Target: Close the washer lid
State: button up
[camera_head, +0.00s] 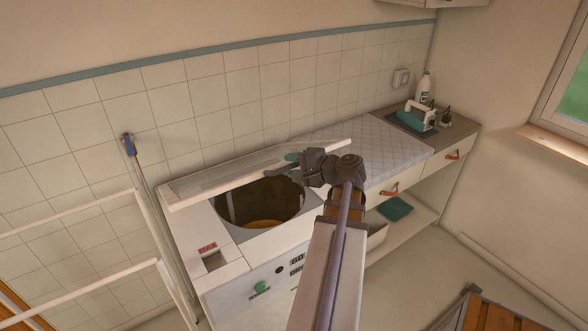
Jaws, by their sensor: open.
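The washer (238,285) stands against the tiled wall with its round tub opening (258,203) uncovered at the front. Its pale lid (215,187) is raised at the back of the opening, with a long white edge running from lower left to upper right. My gripper (290,168) is open, its fingers pointing left, at the lid's edge above the tub's far right rim. I cannot tell whether it touches the lid.
A counter with a quilted pale cover (370,145) adjoins on the right, with drawers with leather pulls (390,190). A white bottle (422,88) and a teal-and-white item (415,119) stand at its far end. A white rack (95,245) and a blue-topped pole (128,145) are at left.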

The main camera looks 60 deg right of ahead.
jog(key=shift+c, duration=0.5)
grip_shut()
